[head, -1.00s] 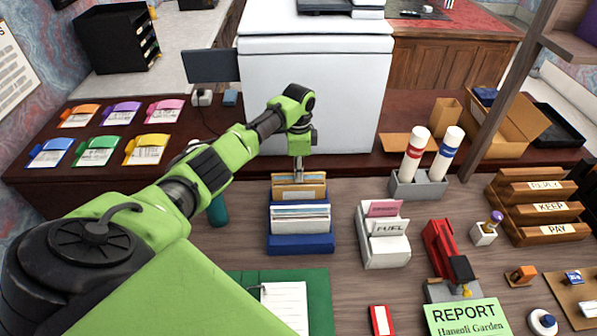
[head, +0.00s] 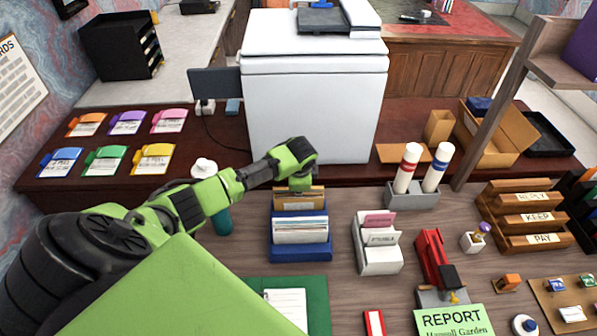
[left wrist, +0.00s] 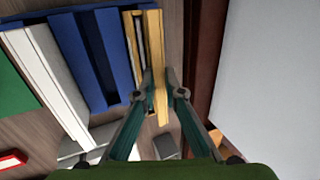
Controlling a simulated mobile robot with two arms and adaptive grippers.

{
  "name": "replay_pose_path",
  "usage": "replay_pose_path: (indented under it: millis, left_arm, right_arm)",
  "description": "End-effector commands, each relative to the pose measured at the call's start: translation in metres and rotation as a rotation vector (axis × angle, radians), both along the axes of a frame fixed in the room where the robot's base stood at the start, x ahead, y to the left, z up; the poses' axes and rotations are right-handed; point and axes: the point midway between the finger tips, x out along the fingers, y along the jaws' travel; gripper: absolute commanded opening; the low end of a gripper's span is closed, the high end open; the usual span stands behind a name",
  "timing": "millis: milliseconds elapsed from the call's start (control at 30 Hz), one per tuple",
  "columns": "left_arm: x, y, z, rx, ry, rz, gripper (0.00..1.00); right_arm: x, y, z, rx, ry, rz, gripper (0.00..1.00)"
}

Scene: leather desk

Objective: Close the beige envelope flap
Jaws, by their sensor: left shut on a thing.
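Tan envelopes or folders (head: 297,198) stand upright in the back of a blue desk organizer (head: 300,253). My left gripper (head: 302,186) is over their top edge. In the left wrist view, my left gripper (left wrist: 159,82) is shut on one tan envelope (left wrist: 155,45), with a finger on each side of it. Another tan edge stands close beside it, nearer the blue organizer (left wrist: 110,60). I cannot make out a flap on either, nor tell which is the beige envelope. My right gripper is not in view.
White papers (head: 300,228) fill the organizer's front. A white card holder (head: 380,258) and a red stapler (head: 432,258) stand to the right. A grey holder (head: 413,198) with two tubes is farther back. A white copier (head: 310,110) stands behind.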

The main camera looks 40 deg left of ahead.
Motion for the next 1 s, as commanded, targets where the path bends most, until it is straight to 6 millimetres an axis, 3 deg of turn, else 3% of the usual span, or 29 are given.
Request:
replay_pose_path:
  millis: [167, 200, 267, 667, 1000]
  left_arm:
    - [0.000, -0.001, 0.000, -0.002, 0.000, -0.001, 0.00]
    - [0.000, -0.001, 0.000, -0.003, 0.000, 0.000, 0.15]
    - [0.000, -0.001, 0.000, -0.003, 0.000, 0.000, 0.27]
    - [0.001, 0.000, -0.002, -0.012, 0.013, 0.002, 0.27]
    - [0.008, 0.006, -0.007, -0.136, 0.161, 0.007, 0.27]
  right_arm:
    - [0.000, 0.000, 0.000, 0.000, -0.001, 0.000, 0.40]
    - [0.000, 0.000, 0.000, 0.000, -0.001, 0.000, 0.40]
    - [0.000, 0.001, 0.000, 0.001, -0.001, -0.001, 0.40]
    - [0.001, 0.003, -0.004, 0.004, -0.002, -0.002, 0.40]
    - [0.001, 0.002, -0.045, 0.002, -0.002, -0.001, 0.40]
